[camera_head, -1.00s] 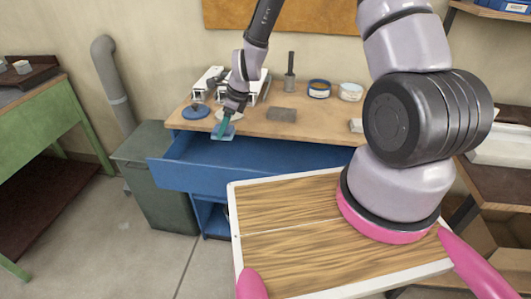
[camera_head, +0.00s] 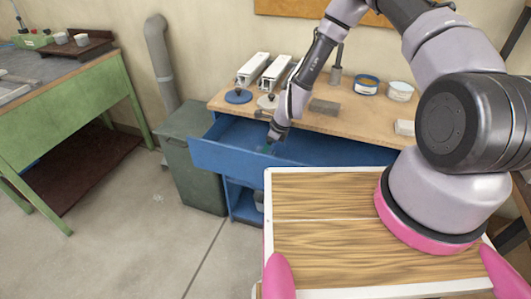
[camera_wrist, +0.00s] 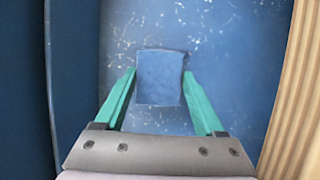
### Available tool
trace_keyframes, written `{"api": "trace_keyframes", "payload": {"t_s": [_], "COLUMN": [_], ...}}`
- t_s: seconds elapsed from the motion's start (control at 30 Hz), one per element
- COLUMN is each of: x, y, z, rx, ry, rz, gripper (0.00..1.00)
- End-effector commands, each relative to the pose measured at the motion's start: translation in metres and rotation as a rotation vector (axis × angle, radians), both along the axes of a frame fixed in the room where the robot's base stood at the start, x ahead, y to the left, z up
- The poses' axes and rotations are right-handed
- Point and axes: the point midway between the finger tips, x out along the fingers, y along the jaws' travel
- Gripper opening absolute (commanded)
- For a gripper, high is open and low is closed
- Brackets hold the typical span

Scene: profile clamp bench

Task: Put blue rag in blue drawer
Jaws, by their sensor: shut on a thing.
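The blue rag (camera_wrist: 160,78) is a small flat square in the wrist view. My gripper (camera_wrist: 158,85) has its green fingers on either side of the rag, shut on it. The blue drawer (camera_head: 222,156) is pulled open under the bench top. In the wrist view the drawer's scuffed blue floor (camera_wrist: 225,40) lies below the rag. In the head view my gripper (camera_head: 266,149) is lowered inside the drawer, near its left end, and the front panel hides the drawer floor there. I cannot tell whether the rag touches the floor.
The wooden bench top (camera_head: 330,124) lies just behind the drawer, with a grey block (camera_head: 324,107), tins (camera_head: 366,85) and white devices (camera_head: 253,68) on it. A dark green bin (camera_head: 195,165) stands left of the drawer. A green table (camera_head: 75,105) is at the far left.

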Motion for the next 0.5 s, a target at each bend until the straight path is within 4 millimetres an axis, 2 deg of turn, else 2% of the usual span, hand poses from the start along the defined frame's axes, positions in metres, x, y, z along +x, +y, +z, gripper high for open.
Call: {"api": "trace_keyframes", "payload": {"t_s": [0.03, 0.13, 0.47, 0.5], "x": [-0.001, -0.001, 0.000, 0.000], "y": [0.000, 0.000, 0.000, 0.000], "z": [-0.010, -0.019, -0.021, -0.021], "rx": [0.000, 0.001, 0.000, 0.000], "ry": [0.002, 0.002, 0.001, 0.000], "rz": [0.000, 0.000, 0.000, 0.000], "gripper": [0.19, 0.19, 0.19, 0.87]}}
